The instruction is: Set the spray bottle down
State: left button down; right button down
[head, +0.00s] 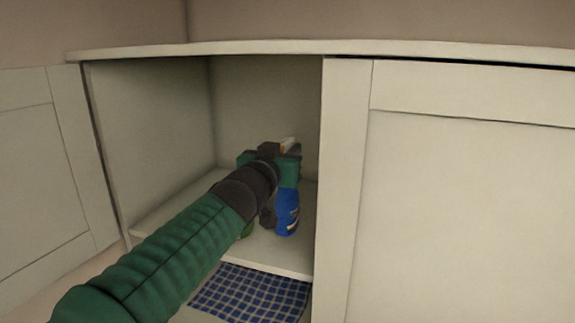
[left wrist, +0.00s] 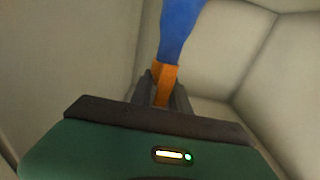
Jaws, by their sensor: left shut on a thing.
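The spray bottle (head: 287,213) has a blue body and a white and orange top. It is inside the open cabinet, close to the right side of the opening, and looks about upright in the head view. My left gripper (head: 283,172) reaches into the cabinet and is shut on the bottle's upper part, hiding some of it. In the left wrist view, the gripper's fingers (left wrist: 161,95) close around the bottle's orange part, with its blue body (left wrist: 181,28) beyond. The bottle's base is at or just above the shelf (head: 270,253); I cannot tell whether it touches. My right gripper is not in view.
A cabinet door (head: 470,205) covers the right side, and another panel (head: 40,165) stands at the left. A blue checked cloth (head: 250,292) lies below the shelf's front edge. The shelf's left part looks clear.

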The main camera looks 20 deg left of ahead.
aim_at(287, 202)
pick_arm(q)
jog(key=f+b, duration=0.2)
jog(key=f, duration=0.1)
jog(key=shift+s+d+b, duration=0.1)
jog(key=shift+s+b, duration=0.1)
jog(key=shift+b, duration=0.1)
jog(key=shift+w+f, duration=0.15)
jog(key=shift+f, duration=0.15)
jog(key=shift+w+r, duration=0.1)
jog(key=c, duration=1.5)
grip_release()
jog(key=shift+c, duration=0.2)
jog(key=o, duration=0.3)
jog(key=shift+s, duration=0.2)
